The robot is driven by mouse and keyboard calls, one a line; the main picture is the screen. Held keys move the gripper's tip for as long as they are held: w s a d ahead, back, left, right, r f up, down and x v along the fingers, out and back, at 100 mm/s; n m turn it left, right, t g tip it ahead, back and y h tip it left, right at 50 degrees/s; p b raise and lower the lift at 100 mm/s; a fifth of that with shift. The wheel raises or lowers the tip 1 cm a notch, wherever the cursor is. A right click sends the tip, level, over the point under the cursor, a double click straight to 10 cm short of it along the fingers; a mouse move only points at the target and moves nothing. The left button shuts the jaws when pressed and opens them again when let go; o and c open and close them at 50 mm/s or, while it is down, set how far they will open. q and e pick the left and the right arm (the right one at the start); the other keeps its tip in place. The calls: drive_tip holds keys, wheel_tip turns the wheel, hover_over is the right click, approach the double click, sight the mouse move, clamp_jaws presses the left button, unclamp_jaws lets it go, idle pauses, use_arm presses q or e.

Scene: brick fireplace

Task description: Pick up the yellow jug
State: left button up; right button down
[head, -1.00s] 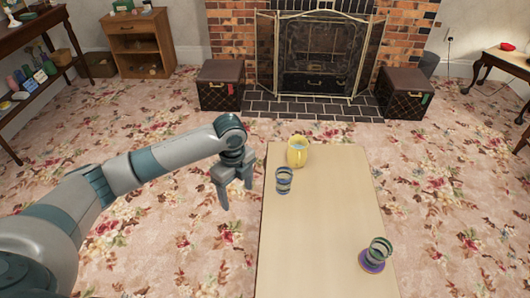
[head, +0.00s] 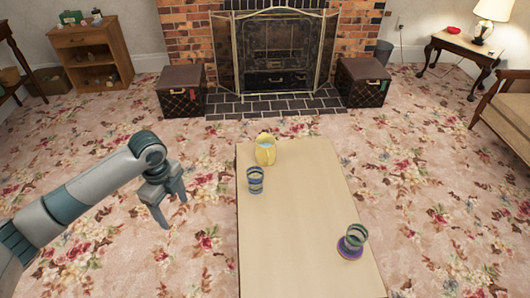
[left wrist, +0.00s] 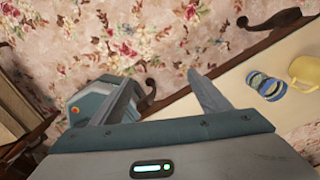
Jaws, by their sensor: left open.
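The yellow jug (head: 265,151) stands upright at the far left end of the pale wooden table (head: 300,220). It also shows at the right edge of the left wrist view (left wrist: 307,71), partly cut off. My left gripper (head: 175,212) is open and empty, left of the table and apart from the jug. Its two fingers show in the left wrist view (left wrist: 165,100). My right gripper is not in view.
A striped glass (head: 255,181) stands just in front of the jug. Another striped glass (head: 356,237) sits on a purple coaster (head: 349,249) at the table's right side. Carpet is free left of the table. Two dark trunks (head: 181,91) (head: 363,82) flank the fireplace.

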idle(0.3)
